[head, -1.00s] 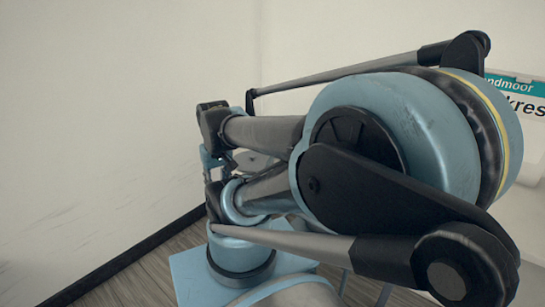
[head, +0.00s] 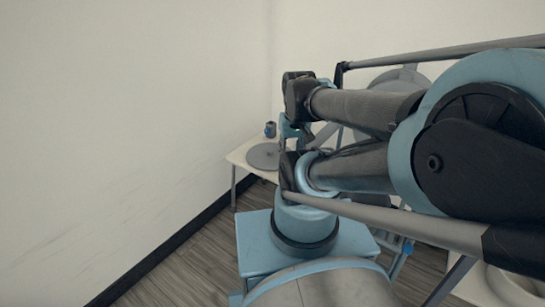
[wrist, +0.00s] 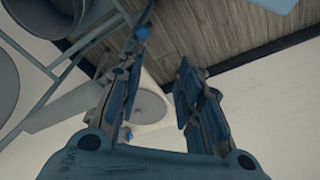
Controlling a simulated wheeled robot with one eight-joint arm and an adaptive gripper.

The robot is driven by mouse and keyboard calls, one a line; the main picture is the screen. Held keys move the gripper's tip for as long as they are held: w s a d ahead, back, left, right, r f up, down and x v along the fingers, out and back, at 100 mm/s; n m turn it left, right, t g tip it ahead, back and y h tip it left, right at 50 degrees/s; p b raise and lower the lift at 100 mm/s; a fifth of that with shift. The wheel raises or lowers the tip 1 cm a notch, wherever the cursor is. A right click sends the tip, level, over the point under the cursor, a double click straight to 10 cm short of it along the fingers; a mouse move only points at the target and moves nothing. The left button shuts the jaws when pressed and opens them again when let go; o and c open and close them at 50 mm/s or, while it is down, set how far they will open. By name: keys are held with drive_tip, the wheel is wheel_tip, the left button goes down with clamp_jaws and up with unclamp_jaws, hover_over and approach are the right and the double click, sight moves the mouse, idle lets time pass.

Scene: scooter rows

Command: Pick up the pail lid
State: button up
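A flat grey round disc (head: 264,156), which looks like the pail lid, lies on a small white table (head: 237,158) by the wall in the head view. My arm hides the table's right part. The disc also shows in the wrist view (wrist: 149,106), beyond and between my fingers. My gripper (wrist: 160,62) is open, its two fingers apart with nothing held between them. In the head view my gripper is mostly hidden behind my own arm links. It looks apart from the disc.
A large grey round thing (head: 410,76) is partly hidden behind my arm. Grey rounded objects and a pale blue frame (wrist: 75,40) fill the wrist view's left. Wooden floor (head: 190,262) is clear at left.

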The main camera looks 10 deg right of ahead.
drive_tip(key=o, duration=0.4)
drive_tip(key=w+r+m+y, duration=0.1)
drive_tip(key=w+r+m, duration=0.45)
drive_tip(key=w, duration=0.45)
drive_tip(key=w+d+f+m+g+y, duration=0.1)
drive_tip(key=w+d+f+m, duration=0.2)
drive_tip(key=w, duration=1)
drive_tip(key=w+f+m+g+y, duration=0.15)
drive_tip(key=w+m, duration=0.35)
drive_tip(key=w, duration=0.8)
drive_tip(key=m+y, duration=0.1)
drive_tip(key=m, duration=0.3)
hover_over(270, 150)
drive_tip(key=d, duration=0.2)
wheel_tip(270, 150, down, 23)
drive_tip(key=shift+s+a+f, duration=0.1)
drive_tip(key=shift+a, duration=0.05)
drive_tip(key=shift+d+x, duration=0.2)
drive_tip(key=shift+x, duration=1.05)
drive_tip(key=shift+d+x, duration=0.15)
drive_tip(key=shift+x, duration=1.15)
